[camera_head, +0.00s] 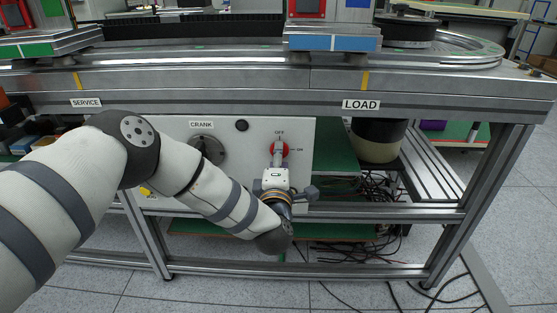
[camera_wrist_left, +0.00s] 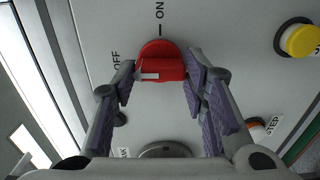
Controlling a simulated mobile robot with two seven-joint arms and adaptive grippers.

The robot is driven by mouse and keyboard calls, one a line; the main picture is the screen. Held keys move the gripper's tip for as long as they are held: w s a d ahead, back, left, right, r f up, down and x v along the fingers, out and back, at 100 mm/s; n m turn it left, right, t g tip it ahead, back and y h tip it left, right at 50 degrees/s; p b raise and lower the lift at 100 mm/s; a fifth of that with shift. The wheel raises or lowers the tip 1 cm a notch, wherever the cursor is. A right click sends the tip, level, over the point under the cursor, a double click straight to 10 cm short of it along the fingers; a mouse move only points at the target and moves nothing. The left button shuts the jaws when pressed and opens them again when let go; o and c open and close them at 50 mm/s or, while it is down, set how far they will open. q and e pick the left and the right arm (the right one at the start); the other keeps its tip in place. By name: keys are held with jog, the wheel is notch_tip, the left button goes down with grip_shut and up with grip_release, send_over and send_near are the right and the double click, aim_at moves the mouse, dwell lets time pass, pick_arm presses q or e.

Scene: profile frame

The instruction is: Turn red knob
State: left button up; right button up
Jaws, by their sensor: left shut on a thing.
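The red knob (camera_head: 272,149) is on the light panel under the LOAD side of the metal frame, with OFF above it and ON to its right. My left gripper (camera_head: 279,148) reaches it from below and covers part of it. In the left wrist view, the fingers of my left gripper (camera_wrist_left: 160,82) are on either side of the knob's red bar (camera_wrist_left: 168,68), shut on it. The bar's white mark lies on the side of the OFF label (camera_wrist_left: 115,60); the ON label (camera_wrist_left: 159,11) is above. My right gripper is not in view.
The crank disc (camera_head: 208,150) is left of the knob, and a black button (camera_head: 241,125) is above and between them. A yellow button (camera_wrist_left: 303,40) and a STEP label (camera_wrist_left: 273,125) show in the wrist view. A frame rail (camera_head: 370,212) runs below; cables hang at right.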

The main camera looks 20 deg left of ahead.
pick_arm(q)
jog(key=shift+d, duration=0.1)
dwell(0.3)
jog(key=o, duration=1.2)
jog(key=shift+c, duration=0.2)
jog(key=v, duration=1.2)
